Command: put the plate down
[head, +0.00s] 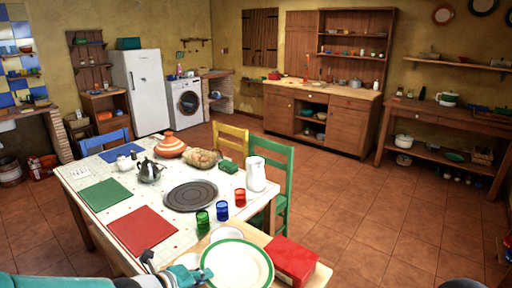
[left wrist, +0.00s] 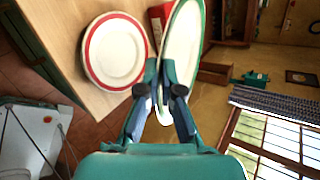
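My left gripper (head: 190,274) comes in at the bottom of the head view, at the left edge of a white plate with a green rim (head: 238,266). In the left wrist view, the fingers (left wrist: 165,78) are closed on the rim of this green-rimmed plate (left wrist: 182,42), which appears nearly edge-on there. In the head view the plate is over the near end of a wooden surface (head: 316,277). A white plate with a red rim (left wrist: 114,52) lies on that surface beside it. My right gripper is in neither view.
A red box (head: 292,260) is right of the held plate. Beyond is a white table (head: 152,196) with red and green mats, a dark round tray (head: 190,196), a white jug (head: 256,174), and coloured glasses (head: 222,210). Yellow and green chairs stand around it. Open tiled floor lies right.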

